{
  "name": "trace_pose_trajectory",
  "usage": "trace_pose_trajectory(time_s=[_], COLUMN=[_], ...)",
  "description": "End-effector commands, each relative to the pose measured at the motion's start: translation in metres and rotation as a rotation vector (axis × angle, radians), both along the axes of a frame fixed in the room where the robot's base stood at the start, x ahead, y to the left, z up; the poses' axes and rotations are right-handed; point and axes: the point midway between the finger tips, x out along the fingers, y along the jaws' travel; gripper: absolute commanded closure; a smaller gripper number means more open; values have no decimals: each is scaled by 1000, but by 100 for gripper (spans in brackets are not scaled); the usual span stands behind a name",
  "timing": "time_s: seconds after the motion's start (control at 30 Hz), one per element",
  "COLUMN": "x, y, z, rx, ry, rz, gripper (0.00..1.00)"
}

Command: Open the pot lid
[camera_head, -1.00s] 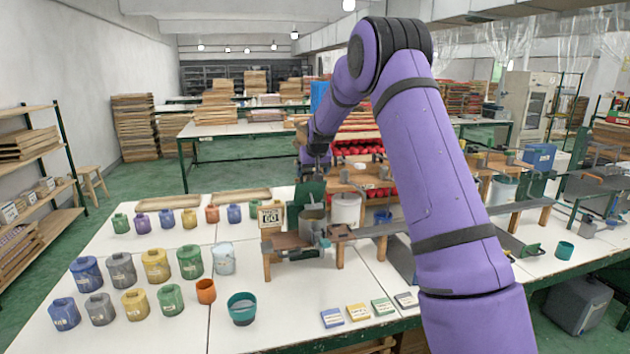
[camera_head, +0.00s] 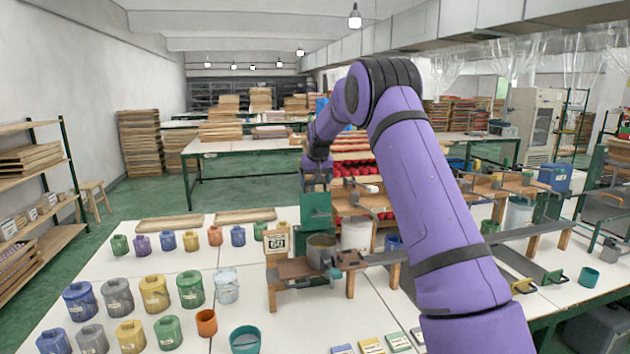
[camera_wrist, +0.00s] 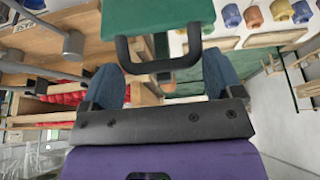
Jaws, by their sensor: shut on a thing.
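The pot (camera_head: 321,251) is a grey-brown open-topped vessel on a small wooden stand (camera_head: 291,270) on the white table. Its lid (camera_head: 315,208) is a green square plate, standing steeply up behind the pot's rim. In the wrist view the lid (camera_wrist: 158,20) fills the top middle and carries a black loop handle (camera_wrist: 160,66). My gripper (camera_head: 317,178) is above the lid. The exact contact is hard to see.
A wooden sign (camera_head: 277,241) stands left of the pot and a white container (camera_head: 356,234) right of it. Several paint pots, such as a yellow one (camera_head: 154,293), cover the table's left side. A teal cup (camera_head: 245,340) is in front. My purple arm blocks part of the right.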

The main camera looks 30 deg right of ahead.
Motion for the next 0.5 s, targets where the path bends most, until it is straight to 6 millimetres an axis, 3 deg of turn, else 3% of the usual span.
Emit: trace_pose_trajectory(time_s=[0.47,0.5], x=[-1,-1], y=[-4,-4], z=[-3,-3], rx=[-3,-3], ry=[4,4], rz=[-4,-4], gripper=[57,10])
